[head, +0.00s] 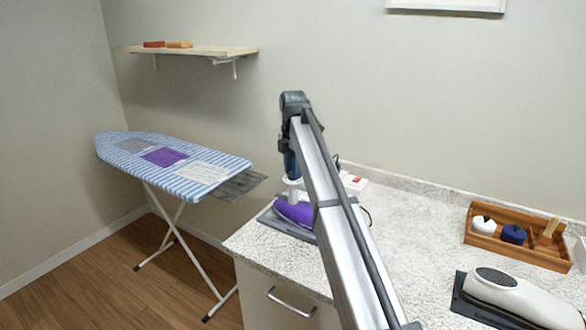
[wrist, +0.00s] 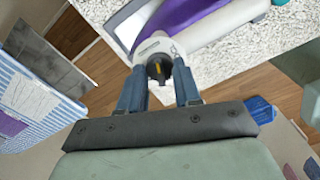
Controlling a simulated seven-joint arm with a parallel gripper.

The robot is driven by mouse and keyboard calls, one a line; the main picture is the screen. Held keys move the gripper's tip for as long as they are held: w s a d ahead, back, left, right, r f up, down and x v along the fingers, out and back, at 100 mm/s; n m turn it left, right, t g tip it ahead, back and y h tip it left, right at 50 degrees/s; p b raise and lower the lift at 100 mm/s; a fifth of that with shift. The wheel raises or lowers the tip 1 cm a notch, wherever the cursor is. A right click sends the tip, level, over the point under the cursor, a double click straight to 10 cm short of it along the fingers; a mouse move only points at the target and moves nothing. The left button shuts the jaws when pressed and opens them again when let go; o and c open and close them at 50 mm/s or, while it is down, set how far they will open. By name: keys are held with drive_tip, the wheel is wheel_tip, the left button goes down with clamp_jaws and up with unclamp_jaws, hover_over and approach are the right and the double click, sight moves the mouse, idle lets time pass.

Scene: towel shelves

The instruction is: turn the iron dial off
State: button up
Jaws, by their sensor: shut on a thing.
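The purple and white iron (head: 296,212) rests on a grey pad (head: 280,224) at the left end of the counter, partly hidden by my arm. In the wrist view the iron (wrist: 200,24) is at the top, and its dark dial (wrist: 158,70) with a yellow mark faces me at the iron's white end. My gripper (wrist: 160,76) has its blue fingers on both sides of the dial and is shut on it. In the head view my gripper (head: 292,175) points down above the iron; the dial is hidden there.
A striped ironing board (head: 135,145) stands left of the counter (head: 420,240). A wooden tray (head: 475,240) with two small lidded jars and a white appliance (head: 515,295) are at the right. A white box with a red switch (head: 354,182) is behind the iron. A wall shelf (head: 215,50) hangs above the board.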

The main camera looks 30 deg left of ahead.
drive_tip(key=m, duration=1.2)
drive_tip(key=shift+m, duration=0.4)
drive_tip(key=m, duration=1.1)
drive_tip(key=shift+m, duration=0.4)
drive_tip(key=m, duration=1.2)
drive_tip(key=shift+m, duration=0.3)
drive_tip(key=m, duration=1.2)
